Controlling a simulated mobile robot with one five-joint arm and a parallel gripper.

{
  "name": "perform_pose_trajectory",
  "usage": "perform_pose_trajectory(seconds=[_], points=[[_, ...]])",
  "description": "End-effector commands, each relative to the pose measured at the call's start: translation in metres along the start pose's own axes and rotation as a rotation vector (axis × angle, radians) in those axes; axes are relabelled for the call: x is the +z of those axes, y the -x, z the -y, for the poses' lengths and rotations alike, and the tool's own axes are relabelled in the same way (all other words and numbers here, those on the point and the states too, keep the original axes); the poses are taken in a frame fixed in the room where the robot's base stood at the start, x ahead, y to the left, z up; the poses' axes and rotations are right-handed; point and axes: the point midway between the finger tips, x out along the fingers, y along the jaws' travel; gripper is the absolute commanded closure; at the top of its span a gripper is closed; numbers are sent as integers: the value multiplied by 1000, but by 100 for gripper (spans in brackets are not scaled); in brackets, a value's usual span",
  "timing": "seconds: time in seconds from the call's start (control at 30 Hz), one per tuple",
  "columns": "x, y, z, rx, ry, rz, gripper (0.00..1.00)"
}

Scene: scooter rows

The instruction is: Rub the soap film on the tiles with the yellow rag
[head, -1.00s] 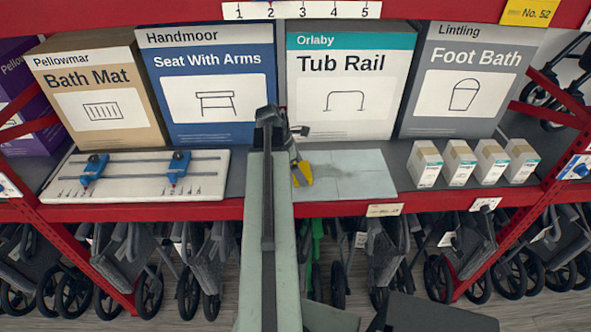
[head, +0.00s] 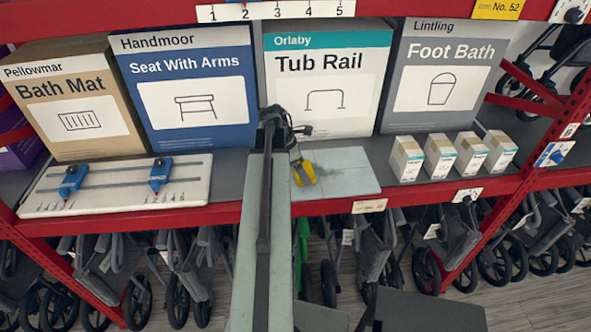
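The pale tile panel (head: 345,174) lies on the grey shelf in front of the Tub Rail box, its left part hidden by my arm. Faint joints divide it; I cannot make out a clear soap film. My gripper (head: 303,172) is at the far end of my arm, over or on the panel's left part. A small yellow two-pronged shape shows there. I cannot tell whether it is the yellow rag or my fingers, nor whether it touches the tiles. No other yellow rag is in view.
A white board with blue sliders (head: 117,186) lies left on the shelf. Several small cartons (head: 439,157) stand right of the tiles. Large boxes, such as the Tub Rail box (head: 322,85), stand behind. A red beam (head: 231,216) edges the shelf; folded scooters or walkers stand below.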

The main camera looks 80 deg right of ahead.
Motion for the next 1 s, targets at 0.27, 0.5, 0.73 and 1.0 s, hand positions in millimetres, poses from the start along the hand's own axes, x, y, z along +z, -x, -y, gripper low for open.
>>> perform_pose_trajectory(seconds=[0.27,0.5,0.73,1.0], points=[[6,-3,0,0,0,0,42],[26,-14,2,0,-1,0,42],[34,-17,3,0,0,0,42],[51,-23,4,0,-1,0,42]])
